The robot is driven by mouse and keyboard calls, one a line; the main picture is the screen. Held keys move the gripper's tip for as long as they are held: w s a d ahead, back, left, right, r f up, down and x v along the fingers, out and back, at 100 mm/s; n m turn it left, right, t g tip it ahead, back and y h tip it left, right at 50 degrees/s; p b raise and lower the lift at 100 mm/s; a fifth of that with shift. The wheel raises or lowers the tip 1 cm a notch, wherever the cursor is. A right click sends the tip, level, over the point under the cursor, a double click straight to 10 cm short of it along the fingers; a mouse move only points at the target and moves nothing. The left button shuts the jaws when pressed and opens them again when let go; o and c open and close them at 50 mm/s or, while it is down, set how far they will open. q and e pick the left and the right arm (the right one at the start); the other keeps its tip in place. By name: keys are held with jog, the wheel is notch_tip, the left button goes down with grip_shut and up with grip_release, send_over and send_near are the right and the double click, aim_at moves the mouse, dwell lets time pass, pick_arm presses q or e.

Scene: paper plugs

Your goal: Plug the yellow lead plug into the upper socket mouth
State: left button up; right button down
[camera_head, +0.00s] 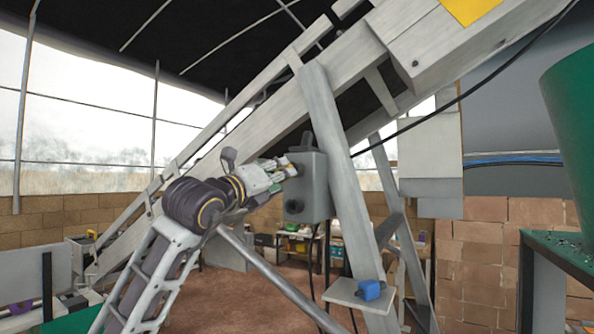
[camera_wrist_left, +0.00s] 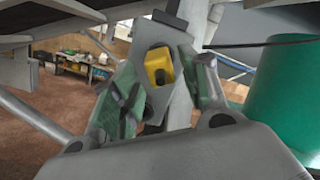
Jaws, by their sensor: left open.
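The grey socket box (camera_head: 317,185) is fixed to the slanted post in the head view. Its lower mouth (camera_head: 292,207) is dark and its upper part is largely covered by my gripper. My left gripper (camera_head: 284,168) is at the upper mouth. A bit of the yellow plug (camera_head: 283,161) shows by the fingertips. In the left wrist view the yellow plug (camera_wrist_left: 158,66) sits at the dark mouth in the box face, between the green-padded fingers of my left gripper (camera_wrist_left: 165,88), which stand apart. How deep the plug sits is hidden. My right gripper is out of view.
A blue plug (camera_head: 369,290) rests on a small grey shelf (camera_head: 358,297) below the box. The slanted conveyor frame (camera_head: 345,70) passes above, with posts close to the box. Black cables hang below it. A large green bin (camera_head: 572,120) stands at right.

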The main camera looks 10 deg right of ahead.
pick_arm(q)
jog(key=shift+w+d+r, duration=0.2)
jog(key=shift+w+d, duration=0.15)
jog(key=shift+w, duration=0.1)
jog(key=shift+w, duration=0.1)
grip_shut()
dwell(0.3)
dwell(0.4)
jog(key=shift+b+v, duration=1.65)
jog(key=shift+v, duration=0.65)
